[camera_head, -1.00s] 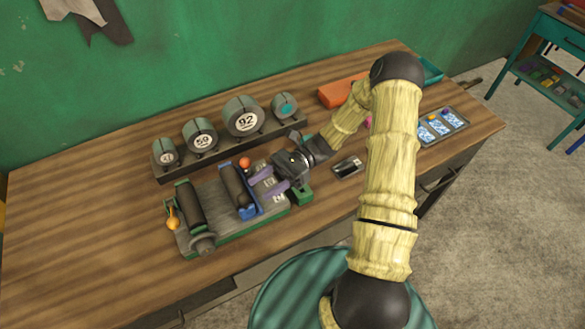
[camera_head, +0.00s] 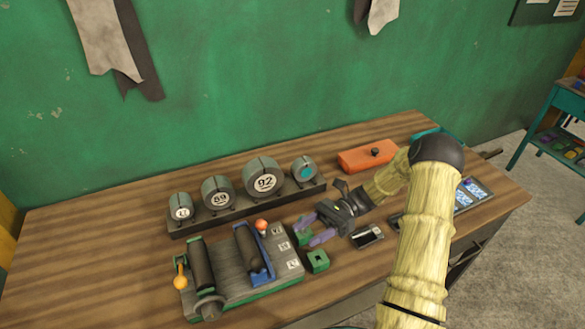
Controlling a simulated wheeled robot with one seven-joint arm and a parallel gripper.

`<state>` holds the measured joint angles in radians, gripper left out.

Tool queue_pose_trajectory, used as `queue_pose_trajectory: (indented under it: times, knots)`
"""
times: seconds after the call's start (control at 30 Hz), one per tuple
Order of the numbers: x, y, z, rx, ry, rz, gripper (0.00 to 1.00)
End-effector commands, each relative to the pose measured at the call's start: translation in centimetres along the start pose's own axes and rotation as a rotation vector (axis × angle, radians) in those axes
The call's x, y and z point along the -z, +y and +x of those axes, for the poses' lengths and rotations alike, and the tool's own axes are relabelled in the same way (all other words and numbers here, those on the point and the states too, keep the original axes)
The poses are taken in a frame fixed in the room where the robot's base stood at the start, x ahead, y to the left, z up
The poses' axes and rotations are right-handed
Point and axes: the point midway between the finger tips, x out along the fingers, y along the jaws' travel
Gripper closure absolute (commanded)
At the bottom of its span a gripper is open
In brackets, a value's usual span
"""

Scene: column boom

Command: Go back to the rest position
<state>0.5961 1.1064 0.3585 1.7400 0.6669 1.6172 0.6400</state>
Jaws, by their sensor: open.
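My gripper (camera_head: 308,235) is open, with its two purple fingers pointing left over the table. It is just right of a grey and green machine (camera_head: 240,295) with dark rollers, a blue frame (camera_head: 262,275), an orange-knobbed lever (camera_head: 262,226) and a yellow-handled crank (camera_head: 180,281). A small green block (camera_head: 302,237) shows at the fingers; I cannot tell whether they touch it. A second green block (camera_head: 318,261) with a hole sits below the fingers. No object is seen held in the jaws. The arm reaches in from the right.
Behind the machine, a dark rack (camera_head: 240,212) bears several round numbered weights. A small dark device (camera_head: 367,236) lies right of the gripper. An orange box (camera_head: 367,158) and a teal tray (camera_head: 438,136) are at the back right. The left of the wooden table (camera_head: 90,255) is clear.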

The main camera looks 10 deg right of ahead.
Motion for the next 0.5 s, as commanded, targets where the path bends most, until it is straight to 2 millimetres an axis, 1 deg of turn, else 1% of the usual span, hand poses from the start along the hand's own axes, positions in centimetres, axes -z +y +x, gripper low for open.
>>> queue_pose_trajectory:
  times: [0.17, 0.27, 0.37, 0.5]
  knots:
    - [0.0, 0.1, 0.3, -0.005, 0.019, -0.003, 0.48]
    - [-0.1, 0.4, 1.0, -0.018, 0.090, -0.020, 0.48]
    - [0.1, 1.1, 2.0, -0.046, 0.220, -0.054, 0.48]
    - [0.4, 2.6, 3.3, -0.106, 0.456, -0.139, 0.48]
